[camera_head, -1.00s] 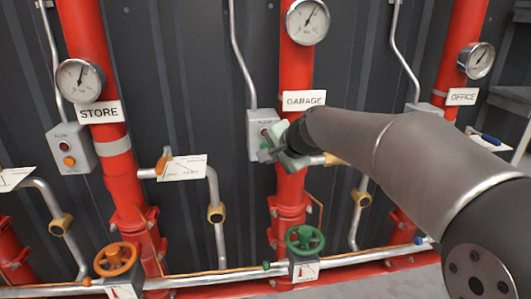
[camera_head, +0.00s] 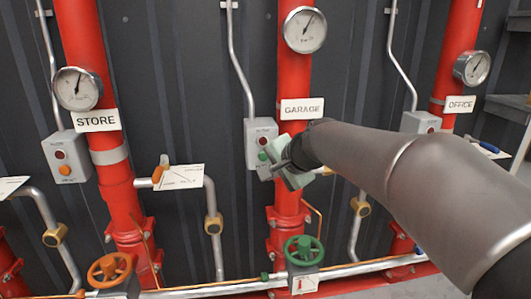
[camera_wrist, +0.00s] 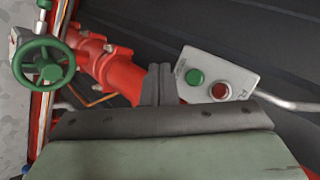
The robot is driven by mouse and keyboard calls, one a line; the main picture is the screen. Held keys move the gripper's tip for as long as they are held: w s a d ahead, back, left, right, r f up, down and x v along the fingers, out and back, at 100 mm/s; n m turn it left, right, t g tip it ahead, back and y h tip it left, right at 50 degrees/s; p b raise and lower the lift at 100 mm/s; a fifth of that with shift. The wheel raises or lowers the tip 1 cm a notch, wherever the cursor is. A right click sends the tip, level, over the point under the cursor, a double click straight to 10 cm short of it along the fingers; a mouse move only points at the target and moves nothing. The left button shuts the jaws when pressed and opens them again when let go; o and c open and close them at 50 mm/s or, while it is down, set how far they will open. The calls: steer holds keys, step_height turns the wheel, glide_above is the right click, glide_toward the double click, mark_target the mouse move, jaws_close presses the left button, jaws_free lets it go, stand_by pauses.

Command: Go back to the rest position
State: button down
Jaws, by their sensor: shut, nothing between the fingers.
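My gripper (camera_head: 274,168) is shut and empty in the head view, in front of the red GARAGE pipe (camera_head: 290,203) and just below right of the grey GARAGE button box (camera_head: 262,143). In the wrist view, the closed fingers (camera_wrist: 158,84) stand together at the centre. The button box (camera_wrist: 215,78) is to their right, with a green button (camera_wrist: 195,77) and a red one (camera_wrist: 219,90) uncovered. I see no contact with the box, though the exact gap is unclear.
A green handwheel (camera_head: 304,249) is below the gripper and an orange one (camera_head: 109,269) at lower left. The STORE pipe (camera_head: 121,196) and OFFICE pipe (camera_head: 459,40) flank the GARAGE pipe. A horizontal pipe (camera_head: 215,289) runs along the bottom. Thin conduits and gauges line the dark wall.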

steer(key=s+d+f+n+g+h, duration=0.1)
steer(key=s+d+f, duration=0.4)
steer(key=s, duration=0.5)
steer(key=s+d+f+n+g+h, duration=0.2)
steer(key=s+d+f+n+g, duration=0.2)
steer(key=s+f, duration=0.4)
steer(key=s+d+f+n+g+h, duration=0.2)
steer(key=s+d+f, duration=0.4)
steer(key=s, duration=0.6)
steer(key=shift+f+n+g, duration=0.3)
steer(key=shift+f+n, duration=0.2)
steer(key=shift+n, duration=0.4)
